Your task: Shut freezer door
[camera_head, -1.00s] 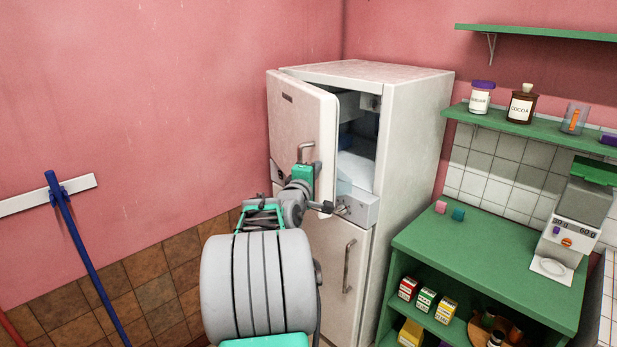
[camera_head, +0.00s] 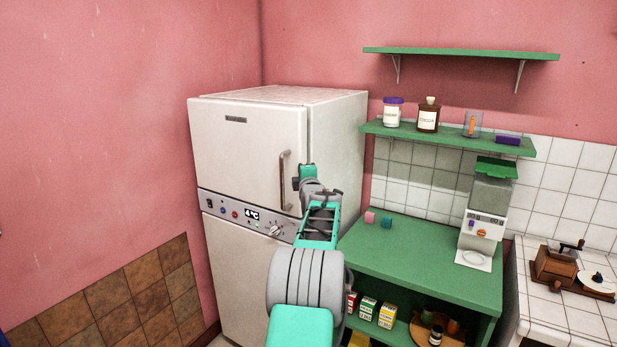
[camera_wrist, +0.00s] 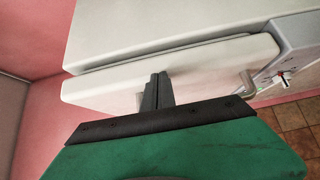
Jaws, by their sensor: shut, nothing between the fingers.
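The freezer door (camera_head: 245,145) is the upper white door of the fridge-freezer (camera_head: 340,135). In the head view it lies against the cabinet front, with only a thin seam along its edge. The wrist view shows the door (camera_wrist: 105,92) with a narrow dark seam between it and the cabinet body. Its vertical metal handle (camera_head: 284,180) is near the right edge. My gripper (camera_head: 297,183) is just right of the handle at the door's right edge. In the wrist view its fingers (camera_wrist: 157,80) are together and empty, against or very near the door face; contact is unclear.
A control panel (camera_head: 245,214) with a knob is below the freezer door, above the lower door (camera_head: 240,270). A green counter (camera_head: 420,255) with a white dispenser (camera_head: 485,215) stands to the right. Green wall shelves (camera_head: 450,137) hold jars.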

